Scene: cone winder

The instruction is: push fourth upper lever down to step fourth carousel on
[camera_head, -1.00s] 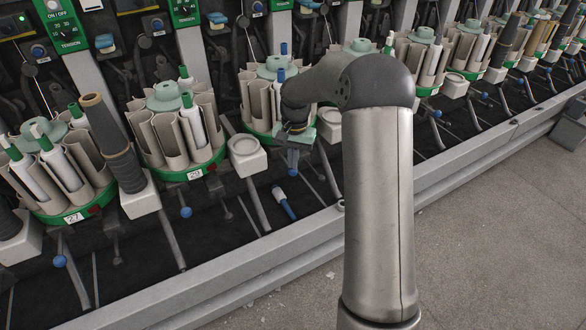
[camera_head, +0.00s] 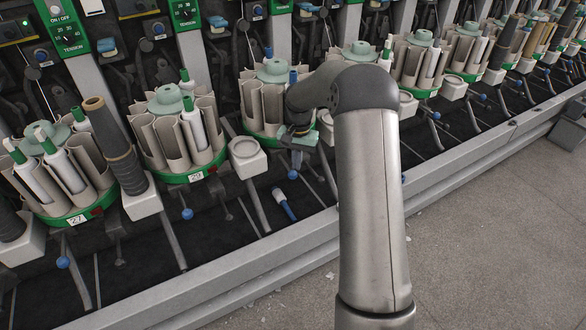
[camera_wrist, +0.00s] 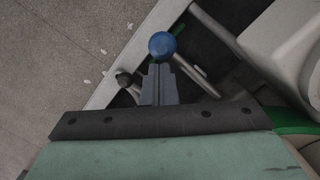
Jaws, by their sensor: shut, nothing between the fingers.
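The carousel with blue-tipped tubes (camera_head: 263,103) stands behind my gripper in the head view. My gripper (camera_head: 297,142) is low at its front right edge, partly hidden by my forearm. A lever's blue ball knob (camera_head: 293,174) shows just below the gripper. In the wrist view my shut, empty fingers (camera_wrist: 159,72) point at the blue knob (camera_wrist: 162,45), whose rod runs down to the right behind them. The fingertips look very close to the knob; I cannot tell whether they touch. A smaller dark knob (camera_wrist: 124,79) is left of the fingers.
A blue-and-white tube (camera_head: 285,204) lies in the trough below. A pale square holder (camera_head: 247,157) is left of the gripper, and another carousel (camera_head: 178,130) stands farther left. The grey rail (camera_head: 240,270) runs along the front. The floor beyond it is open.

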